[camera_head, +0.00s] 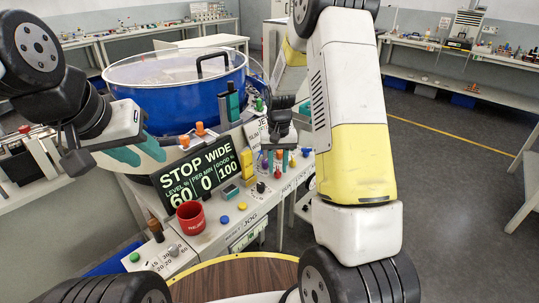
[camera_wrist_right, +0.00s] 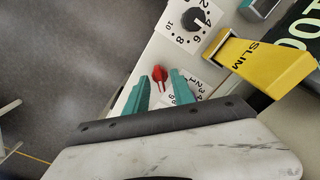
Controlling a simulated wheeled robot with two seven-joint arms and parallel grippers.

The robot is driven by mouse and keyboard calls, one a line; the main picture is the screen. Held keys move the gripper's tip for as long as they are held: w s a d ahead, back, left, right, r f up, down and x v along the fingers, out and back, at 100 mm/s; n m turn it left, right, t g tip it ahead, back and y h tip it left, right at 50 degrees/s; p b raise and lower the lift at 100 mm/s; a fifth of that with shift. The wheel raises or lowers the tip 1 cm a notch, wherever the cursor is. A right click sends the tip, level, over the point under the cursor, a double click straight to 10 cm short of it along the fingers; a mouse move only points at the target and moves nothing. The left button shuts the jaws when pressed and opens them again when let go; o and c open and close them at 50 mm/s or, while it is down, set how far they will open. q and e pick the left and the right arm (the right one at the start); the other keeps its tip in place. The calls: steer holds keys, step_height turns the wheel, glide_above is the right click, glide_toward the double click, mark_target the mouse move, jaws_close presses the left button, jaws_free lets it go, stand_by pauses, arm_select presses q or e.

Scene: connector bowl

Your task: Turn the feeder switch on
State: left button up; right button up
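The feeder is a large blue bowl (camera_head: 185,95) under a clear lid. A red pointer switch (camera_wrist_right: 159,78) shows in the right wrist view on a white panel; its label is not readable, so I cannot confirm that it is the feeder switch. My right gripper (camera_wrist_right: 160,76) is open, its teal fingertips on either side of the red switch; contact cannot be told. In the head view my right gripper (camera_head: 273,163) is small above the panel. My left gripper (camera_head: 143,153) is at the left before the bowl, its finger gap unclear. The display (camera_head: 196,178) reads STOP WIDE.
A numbered dial (camera_wrist_right: 191,18) and a yellow SLIM block (camera_wrist_right: 262,66) stand close to the right gripper. A red cup (camera_head: 190,218), coloured buttons and orange knobs (camera_head: 200,129) sit near the display. A round wooden top (camera_head: 235,271) is in front.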

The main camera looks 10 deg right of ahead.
jaws_close()
steer(key=shift+m, duration=0.4)
steer(key=m, duration=0.6)
steer(key=shift+m, duration=0.3)
steer(key=m, duration=1)
steer(key=shift+m, duration=0.4)
